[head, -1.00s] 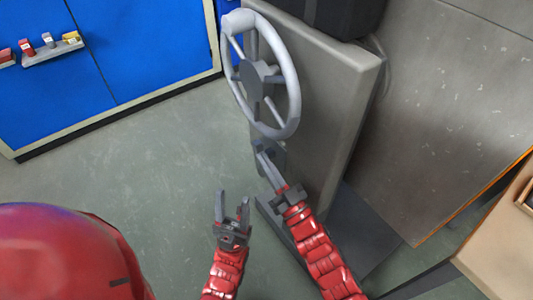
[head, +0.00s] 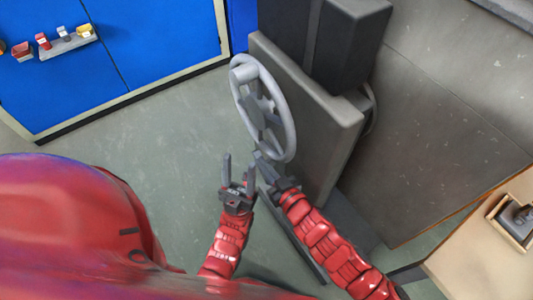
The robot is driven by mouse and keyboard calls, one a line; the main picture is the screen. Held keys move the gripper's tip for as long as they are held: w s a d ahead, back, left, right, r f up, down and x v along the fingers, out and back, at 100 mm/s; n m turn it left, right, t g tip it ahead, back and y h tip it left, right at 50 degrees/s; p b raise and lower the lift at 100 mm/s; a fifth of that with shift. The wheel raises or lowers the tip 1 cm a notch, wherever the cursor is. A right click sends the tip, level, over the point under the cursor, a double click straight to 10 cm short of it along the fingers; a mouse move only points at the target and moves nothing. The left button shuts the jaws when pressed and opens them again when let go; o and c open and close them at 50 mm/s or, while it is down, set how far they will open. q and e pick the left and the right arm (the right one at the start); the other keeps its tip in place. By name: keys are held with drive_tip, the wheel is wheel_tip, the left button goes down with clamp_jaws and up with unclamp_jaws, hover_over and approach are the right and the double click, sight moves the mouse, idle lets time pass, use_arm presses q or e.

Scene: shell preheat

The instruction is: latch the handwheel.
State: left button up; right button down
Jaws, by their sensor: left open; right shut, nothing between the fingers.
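The grey handwheel (head: 291,138) stands upright on the side of a grey cabinet (head: 326,108), with a knob on its rim at the upper left. My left gripper (head: 238,162) is open and empty, pointing up, below and left of the wheel's lower rim. My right gripper (head: 258,158) is shut and empty, with its tips at the wheel's lower edge. I cannot tell whether the tips touch the rim. The part of the cabinet face behind the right fingers, where a small grey bracket showed earlier, is mostly hidden.
A black box (head: 347,42) sits atop the cabinet. A blue wall panel (head: 150,50) with a small shelf (head: 68,45) of coloured items is at the upper left. A wooden bench (head: 480,240) with a tray is at the right. The floor (head: 165,135) left of the wheel is clear.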

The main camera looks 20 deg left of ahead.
drive_tip(key=g+h+p, duration=0.1)
drive_tip(key=p, duration=0.2)
drive_tip(key=w+a+r+g+h+p, duration=0.1)
drive_tip(key=h+p, duration=0.1)
drive_tip(key=p, duration=0.1)
drive_tip(key=shift+a+r, duration=0.1)
drive_tip(key=shift+r, duration=0.05)
drive_tip(key=shift+w+a+f+g+h+p, duration=0.1)
drive_tip(key=shift+a+f+g+h+p, duration=0.1)
drive_tip(key=shift+f+g+h+p, duration=0.25)
drive_tip(key=shift+w+a, duration=0.2)
drive_tip(key=shift+w+a+f+b, duration=0.1)
drive_tip(key=shift+w+a+b, duration=0.05)
drive_tip(key=shift+b, duration=0.15)
idle(0.5)
idle(0.7)
drive_tip(key=shift+s+d+r, duration=0.2)
drive_tip(key=shift+d, duration=0.15)
drive_tip(key=p+v, duration=0.8)
drive_tip(key=v, duration=0.8)
drive_tip(key=shift+s+r, duration=0.2)
